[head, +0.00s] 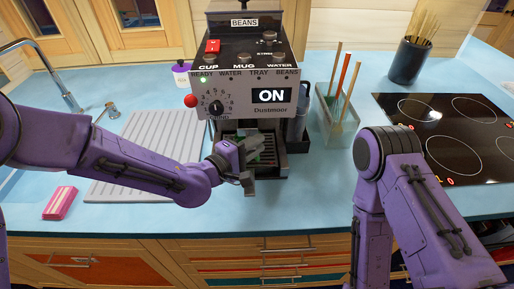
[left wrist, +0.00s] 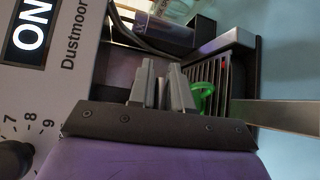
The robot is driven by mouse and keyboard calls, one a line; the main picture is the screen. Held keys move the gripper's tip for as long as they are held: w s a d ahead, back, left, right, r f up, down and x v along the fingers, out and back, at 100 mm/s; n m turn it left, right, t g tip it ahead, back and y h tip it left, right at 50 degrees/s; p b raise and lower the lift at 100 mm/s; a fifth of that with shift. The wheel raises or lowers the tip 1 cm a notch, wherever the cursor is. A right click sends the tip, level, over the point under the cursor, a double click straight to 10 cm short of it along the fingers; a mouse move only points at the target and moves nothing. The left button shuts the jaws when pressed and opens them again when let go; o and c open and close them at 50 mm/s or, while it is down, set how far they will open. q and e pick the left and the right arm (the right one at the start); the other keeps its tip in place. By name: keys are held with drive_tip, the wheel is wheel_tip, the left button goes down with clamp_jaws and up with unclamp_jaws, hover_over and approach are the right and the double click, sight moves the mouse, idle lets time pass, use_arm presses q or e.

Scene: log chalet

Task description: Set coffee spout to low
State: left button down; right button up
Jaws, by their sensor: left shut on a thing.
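The coffee machine (head: 250,75) stands at the back of the counter, with a lit ON display and a dial on its front. Its spout, in the bay under the front panel, is mostly hidden by my left gripper. My left gripper (head: 248,163) is at the mouth of the bay, above the slatted drip tray (head: 267,158). In the left wrist view its grey fingers (left wrist: 163,88) are close together, shut on the spout. A green curved part (left wrist: 203,97) shows just beside the fingers. My right arm stands at the right, its gripper out of view.
A grey draining board (head: 150,150) lies left of the machine and a pink sponge (head: 61,203) near the front edge. The counter in front is clear.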

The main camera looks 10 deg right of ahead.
use_arm(q)
drive_tip(key=shift+a+f, duration=0.1)
drive_tip(key=shift+f, duration=0.15)
drive_tip(key=c, duration=1.4)
unclamp_jaws()
drive_tip(key=shift+w+a, duration=0.1)
drive_tip(key=shift+s+a, duration=0.2)
drive_tip(key=b+v, duration=0.2)
drive_tip(key=v, duration=0.8)
drive_tip(key=shift+d+r, duration=0.1)
